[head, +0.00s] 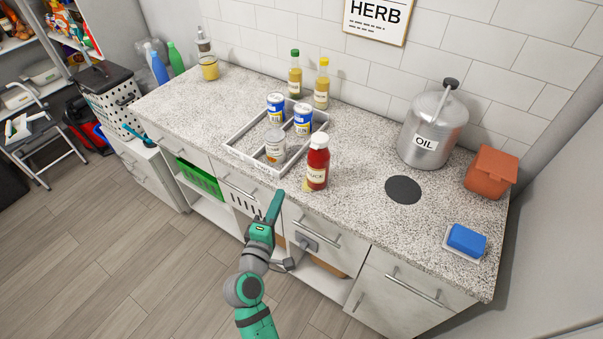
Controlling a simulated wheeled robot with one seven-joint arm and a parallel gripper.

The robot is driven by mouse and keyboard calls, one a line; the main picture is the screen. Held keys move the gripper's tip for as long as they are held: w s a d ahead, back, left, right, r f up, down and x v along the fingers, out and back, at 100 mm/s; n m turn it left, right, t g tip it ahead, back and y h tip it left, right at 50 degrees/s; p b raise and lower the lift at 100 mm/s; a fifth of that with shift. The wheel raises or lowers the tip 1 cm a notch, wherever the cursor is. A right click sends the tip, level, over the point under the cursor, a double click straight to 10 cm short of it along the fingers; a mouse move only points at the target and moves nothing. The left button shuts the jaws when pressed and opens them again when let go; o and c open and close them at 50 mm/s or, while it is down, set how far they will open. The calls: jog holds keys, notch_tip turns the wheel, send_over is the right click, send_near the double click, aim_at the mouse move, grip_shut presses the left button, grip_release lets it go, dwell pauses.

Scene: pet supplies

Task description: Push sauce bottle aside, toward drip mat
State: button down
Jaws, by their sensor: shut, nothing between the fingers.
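The sauce bottle (317,165) is red with a white cap and a pale label. It stands upright on the speckled counter near the front edge, just right of the divided tray. The drip mat (403,190) is a flat dark disc on the counter to the right of the bottle, with bare counter between them. My gripper (276,200) is shut and empty, in front of the counter's front edge, to the lower left of the bottle. It appears apart from the bottle.
A white divided tray (235,151) left of the bottle holds several cans and jars. A metal oil canister (430,130) stands behind the mat. An orange container (491,172) and a blue sponge (466,240) are at the right. Two bottles stand behind the tray.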

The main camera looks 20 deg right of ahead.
jog(key=shift+h, duration=0.3)
jog(key=x, duration=0.3)
jog(key=r+x, duration=0.1)
jog(key=x, duration=0.6)
jog(key=shift+w+d+r, duration=0.25)
jog(key=shift+d, duration=0.1)
jog(key=shift+s+d+f, duration=0.15)
jog(key=shift+s+d, duration=0.05)
jog(key=shift+d, duration=0.05)
jog(key=shift+s+d, duration=0.4)
jog(key=shift+s, duration=0.3)
jog(key=shift+s+d, duration=0.45)
jog(key=shift+s, duration=0.2)
jog(key=shift+s, duration=0.1)
